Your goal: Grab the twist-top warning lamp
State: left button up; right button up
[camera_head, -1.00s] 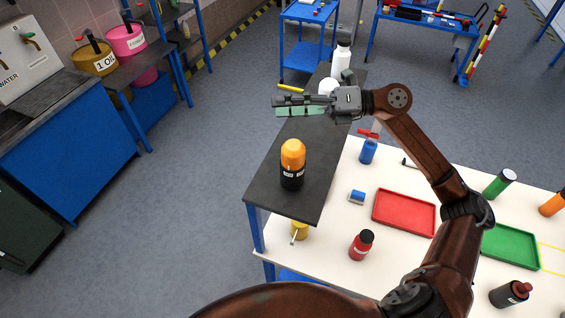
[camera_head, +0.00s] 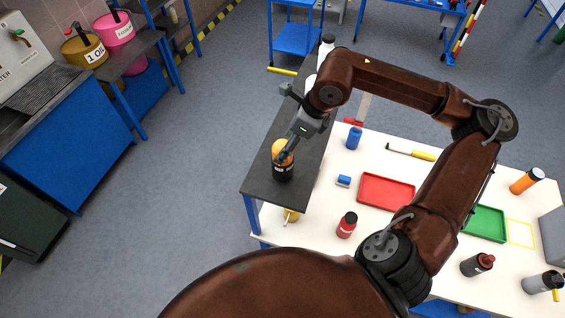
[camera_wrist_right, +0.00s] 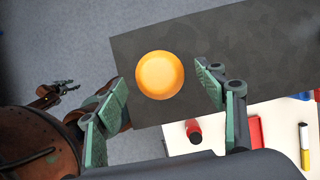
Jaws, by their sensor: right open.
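The warning lamp, with an orange top and a black base (camera_head: 282,172), stands upright on the dark raised shelf (camera_head: 262,190). In the right wrist view its round orange top (camera_wrist_right: 160,75) is seen from above, between the two fingers. My right gripper (camera_head: 287,148) is over the lamp, pointing down, and hides part of its top in the head view. The right gripper (camera_wrist_right: 163,88) is open, with a gap on each side of the lamp. My left gripper (camera_wrist_right: 62,90) shows small at the left of the wrist view, away from the lamp; its jaw opening is unclear.
A white bottle (camera_head: 325,50) stands at the shelf's far end. The shelf around the lamp is clear.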

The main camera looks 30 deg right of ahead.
jog(key=shift+x, duration=1.3)
jog(key=shift+c, duration=0.4)
jog(key=shift+r, duration=0.15)
grip_shut()
